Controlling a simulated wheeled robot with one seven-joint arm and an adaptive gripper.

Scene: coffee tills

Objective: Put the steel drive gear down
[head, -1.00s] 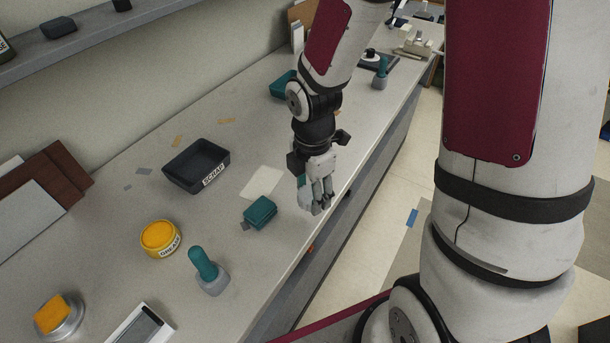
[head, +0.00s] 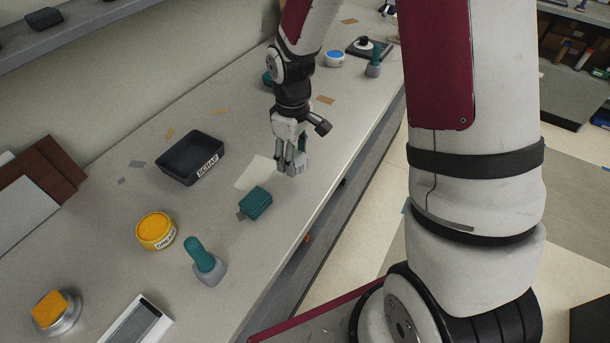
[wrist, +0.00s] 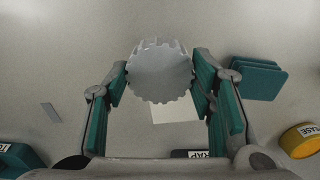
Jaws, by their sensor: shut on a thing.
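The steel drive gear (wrist: 160,72) is a grey toothed disc. In the wrist view it sits between the two teal-padded fingers of my gripper (wrist: 159,84), which is shut on it. In the head view my gripper (head: 292,165) points down over the counter, just right of the pale sheet (head: 256,173). The gear cannot be made out in the head view, where the fingers hide it. In the wrist view the sheet (wrist: 178,113) shows partly behind the gear. I cannot tell whether the gear touches the counter.
The black SCRAP tray (head: 180,177) stands left of the sheet. A teal block (head: 256,202) lies nearer, with the yellow GREASE tin (head: 156,231) and a teal-handled tool (head: 205,263) beyond it towards the front. The counter (head: 330,150) right of my gripper is clear up to its edge.

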